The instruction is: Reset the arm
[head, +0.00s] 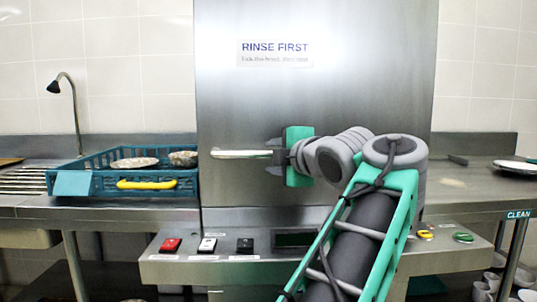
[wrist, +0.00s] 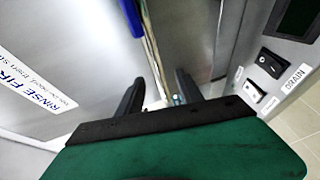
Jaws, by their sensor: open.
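My gripper (head: 270,155) is in front of the steel dishwasher hood (head: 315,105), fingers pointing left. It is open, with its two dark fingers apart. The pale horizontal handle bar (head: 238,154) of the hood extends left from the gripper. Its right end meets the gripper in the picture, and I cannot tell whether it lies between the fingers or behind them. In the wrist view, the gripper (wrist: 158,88) shows two separated dark fingers beyond its green body, with no clearly held object. The arm stretches back toward the lower right.
A blue rack (head: 110,183) with dishes and a yellow grip stands on the left counter beside a tap (head: 76,110). Red, white and black switches (head: 207,245) line the front panel (head: 205,270). A plate (head: 515,165) lies on the right counter, marked CLEAN.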

